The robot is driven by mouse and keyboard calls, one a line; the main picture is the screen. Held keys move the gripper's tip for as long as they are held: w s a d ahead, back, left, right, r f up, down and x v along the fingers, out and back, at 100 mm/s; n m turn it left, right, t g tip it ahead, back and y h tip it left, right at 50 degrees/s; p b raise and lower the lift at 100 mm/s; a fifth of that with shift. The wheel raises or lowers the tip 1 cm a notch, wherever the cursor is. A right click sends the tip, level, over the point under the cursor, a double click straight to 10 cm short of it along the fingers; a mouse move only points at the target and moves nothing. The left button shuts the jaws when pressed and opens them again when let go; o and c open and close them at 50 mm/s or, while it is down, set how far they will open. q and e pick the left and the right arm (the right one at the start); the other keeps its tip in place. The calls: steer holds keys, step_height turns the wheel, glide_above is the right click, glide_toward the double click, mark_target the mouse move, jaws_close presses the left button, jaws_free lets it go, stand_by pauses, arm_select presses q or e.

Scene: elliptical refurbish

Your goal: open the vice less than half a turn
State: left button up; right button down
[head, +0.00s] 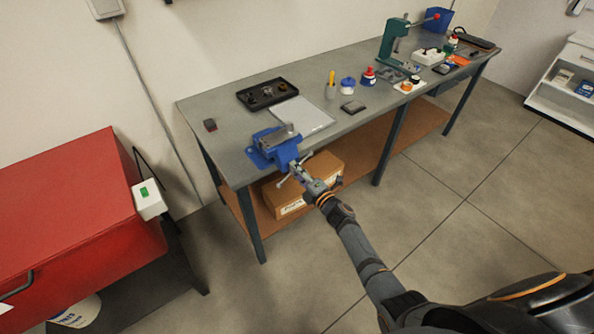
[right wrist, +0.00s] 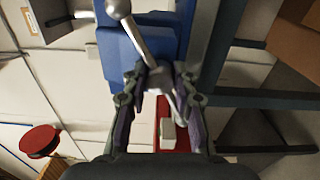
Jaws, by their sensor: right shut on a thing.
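The blue vice (head: 275,148) is mounted at the near left corner of the workbench, with a grey metal piece at its jaws. Its silver handle bar (head: 284,180) hangs in front of it, tilted. My right gripper (head: 303,176) is at the front of the vice, at the handle. In the right wrist view the vice's blue body (right wrist: 150,45) fills the upper middle. The handle bar (right wrist: 132,32) with its ball end slants down between the fingers of the gripper (right wrist: 160,88), which are shut on it. My left gripper is not in view.
The workbench (head: 225,155) carries a black tray (head: 267,94), a grey plate (head: 303,116), small bottles and a green press (head: 392,42). A cardboard box (head: 322,168) sits on the lower shelf behind my gripper. A red cabinet (head: 75,210) stands at left.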

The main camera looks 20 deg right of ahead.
steer(key=shift+w+r, duration=0.1)
steer(key=shift+r, duration=0.1)
steer(key=c, duration=1.3)
jaws_free()
steer(key=shift+o, duration=1.2)
steer(key=shift+w+f, duration=0.1)
steer(key=shift+f, duration=0.05)
steer(key=v, duration=1.2)
